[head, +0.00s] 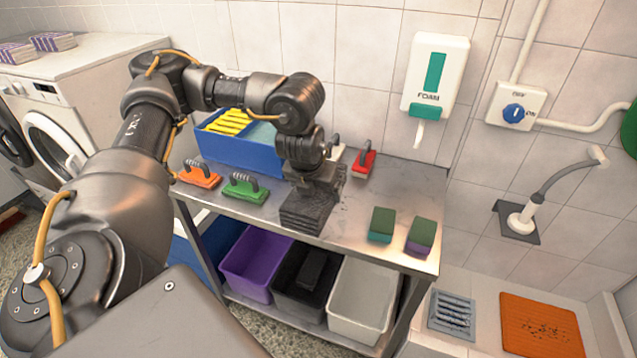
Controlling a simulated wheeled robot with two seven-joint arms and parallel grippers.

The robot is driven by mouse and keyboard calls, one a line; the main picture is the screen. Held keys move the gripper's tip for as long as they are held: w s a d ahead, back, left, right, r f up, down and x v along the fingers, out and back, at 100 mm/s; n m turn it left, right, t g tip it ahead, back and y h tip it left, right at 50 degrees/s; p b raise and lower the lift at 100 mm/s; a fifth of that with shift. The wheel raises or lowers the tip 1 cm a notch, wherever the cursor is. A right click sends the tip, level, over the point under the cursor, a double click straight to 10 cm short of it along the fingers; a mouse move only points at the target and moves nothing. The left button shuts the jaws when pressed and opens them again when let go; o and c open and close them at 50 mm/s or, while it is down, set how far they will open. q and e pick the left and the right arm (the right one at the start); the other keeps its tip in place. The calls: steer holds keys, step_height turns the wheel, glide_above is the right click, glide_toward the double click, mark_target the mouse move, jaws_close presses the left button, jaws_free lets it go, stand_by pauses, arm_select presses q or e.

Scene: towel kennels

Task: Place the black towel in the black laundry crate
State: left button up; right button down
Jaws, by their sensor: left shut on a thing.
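My left gripper (314,188) reaches down over the metal table, its jaws shut on the black towel (305,214). The towel is a dark folded stack at the table's front edge. I cannot tell whether it touches the tabletop. The black laundry crate (291,296) stands on the lower shelf, between a purple crate (255,262) and a light grey crate (362,299). A dark block-like thing (312,266) shows inside the black crate. My right gripper is not in view.
On the metal table (345,228) are a blue bin (240,152) with yellow and light blue cloths, an orange brush (199,175), a green brush (245,188), a red brush (364,164) and two sponges (381,225). The table's front edge overhangs the crates.

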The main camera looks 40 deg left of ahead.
arm_select(q)
steer(key=shift+s+d+r, duration=0.1)
steer(key=shift+s, duration=0.05)
steer(key=shift+d+n+y, duration=0.4)
steer(key=shift+d+n, duration=0.1)
steer(key=shift+n, duration=0.5)
steer(key=s+d+r+n+g+h, duration=0.1)
steer(key=d+n+g, duration=0.3)
steer(key=n, duration=1.1)
steer(key=s+d+r+n+g+h, duration=0.1)
steer(key=s+d+r+n+g, duration=0.2)
steer(key=d+n, duration=0.8)
steer(key=n+g, duration=0.1)
steer(key=n, duration=0.3)
steer(key=shift+s+g, duration=0.25)
steer(key=shift+g, duration=0.15)
